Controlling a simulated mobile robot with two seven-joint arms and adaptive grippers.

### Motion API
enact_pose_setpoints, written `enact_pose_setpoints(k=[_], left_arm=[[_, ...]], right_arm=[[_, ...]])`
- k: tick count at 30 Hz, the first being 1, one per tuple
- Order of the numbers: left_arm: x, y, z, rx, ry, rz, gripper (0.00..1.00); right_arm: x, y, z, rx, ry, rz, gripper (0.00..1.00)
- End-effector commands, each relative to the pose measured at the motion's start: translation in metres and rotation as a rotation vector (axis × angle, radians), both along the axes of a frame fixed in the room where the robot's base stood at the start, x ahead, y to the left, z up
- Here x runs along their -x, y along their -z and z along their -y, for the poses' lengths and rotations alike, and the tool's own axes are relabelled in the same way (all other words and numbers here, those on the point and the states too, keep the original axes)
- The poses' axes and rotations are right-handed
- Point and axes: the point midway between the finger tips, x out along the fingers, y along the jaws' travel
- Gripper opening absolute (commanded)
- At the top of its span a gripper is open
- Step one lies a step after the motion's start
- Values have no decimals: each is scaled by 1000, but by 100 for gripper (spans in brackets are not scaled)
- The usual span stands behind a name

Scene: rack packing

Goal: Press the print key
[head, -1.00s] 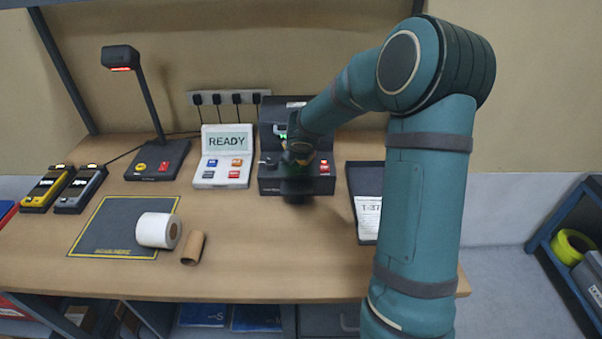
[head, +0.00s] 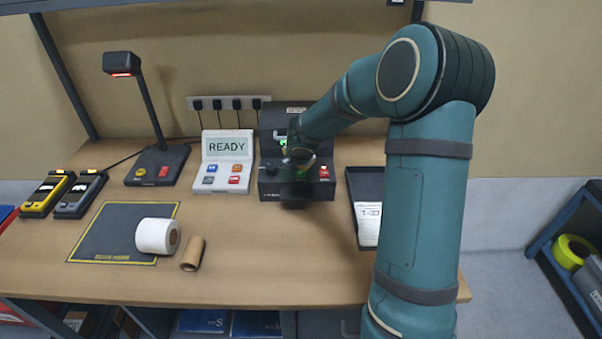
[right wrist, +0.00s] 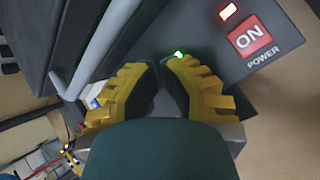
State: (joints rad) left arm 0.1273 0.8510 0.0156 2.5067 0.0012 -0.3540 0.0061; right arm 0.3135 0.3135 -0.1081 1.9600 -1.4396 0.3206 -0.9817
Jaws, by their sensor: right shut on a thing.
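The black label printer (head: 268,187) stands at the back middle of the bench, with a red switch (head: 324,171) on its front right. In the right wrist view this switch (right wrist: 249,36) reads ON, above the word POWER. My right gripper (head: 296,192) is at the printer's front, dark and blurred in the head view. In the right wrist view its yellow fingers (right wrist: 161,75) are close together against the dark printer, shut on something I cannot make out. A small green light (right wrist: 179,53) shows by the fingertips. No key marked print is readable. My left gripper is not in view.
A white terminal (head: 222,188) reading READY, with coloured keys, stands left of the printer. A scanner stand (head: 155,168), a label roll (head: 152,236) and a cardboard core (head: 192,254) are further left. A dark tray (head: 352,184) holding a label lies right. The front middle is clear.

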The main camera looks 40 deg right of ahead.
Motion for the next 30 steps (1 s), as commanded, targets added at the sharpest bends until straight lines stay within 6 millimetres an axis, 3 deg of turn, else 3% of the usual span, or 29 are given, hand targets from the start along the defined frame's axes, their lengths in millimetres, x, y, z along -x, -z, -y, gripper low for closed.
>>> enact_pose_setpoints(k=[30], left_arm=[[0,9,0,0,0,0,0]], right_arm=[[0,9,0,0,0,0,0]])
